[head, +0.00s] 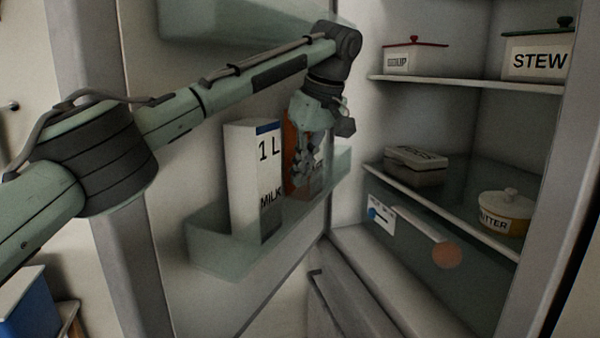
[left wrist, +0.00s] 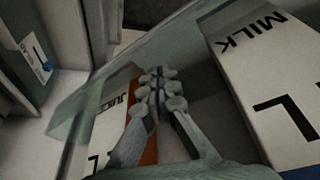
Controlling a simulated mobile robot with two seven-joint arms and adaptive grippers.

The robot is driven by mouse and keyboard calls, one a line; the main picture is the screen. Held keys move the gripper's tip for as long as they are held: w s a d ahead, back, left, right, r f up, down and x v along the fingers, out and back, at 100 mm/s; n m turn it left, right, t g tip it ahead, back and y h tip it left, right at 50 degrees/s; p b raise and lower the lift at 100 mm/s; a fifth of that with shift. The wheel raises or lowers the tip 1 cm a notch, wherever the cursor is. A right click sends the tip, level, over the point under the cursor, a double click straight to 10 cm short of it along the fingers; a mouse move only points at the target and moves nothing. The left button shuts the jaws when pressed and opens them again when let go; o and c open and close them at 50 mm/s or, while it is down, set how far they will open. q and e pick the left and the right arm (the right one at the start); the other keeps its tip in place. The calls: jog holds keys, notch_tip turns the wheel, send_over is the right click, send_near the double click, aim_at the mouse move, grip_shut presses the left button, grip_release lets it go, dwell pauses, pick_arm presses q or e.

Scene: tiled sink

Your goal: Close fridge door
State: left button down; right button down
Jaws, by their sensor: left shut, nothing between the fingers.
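The fridge door (head: 175,90) stands open on the left, its inner side with shelf bins facing me. The fridge interior (head: 460,130) is open on the right. My left arm reaches across the door. My left gripper (head: 300,180) points down, shut and empty, in front of the juice carton and right of the milk carton. In the left wrist view the closed fingers (left wrist: 158,85) are over the door bin, between the milk carton (left wrist: 275,80) and the juice carton (left wrist: 105,135). Whether the fingers touch the door or a carton I cannot tell. My right gripper is not in view.
The door bin (head: 215,250) holds the milk and juice cartons. Fridge shelves hold a soup pot (head: 400,62), a stew pot (head: 538,62), a box (head: 415,165) and a butter dish (head: 505,212). A blue item (head: 28,310) lies at the lower left.

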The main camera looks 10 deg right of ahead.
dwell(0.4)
pick_arm(q)
jog(key=shift+s+d+r, duration=0.1)
jog(key=shift+r, duration=0.35)
jog(key=s+d+r, duration=0.2)
jog(key=s+d, duration=0.5)
jog(key=s, duration=0.3)
jog(key=shift+s, duration=0.25)
jog(key=shift+d, duration=0.1)
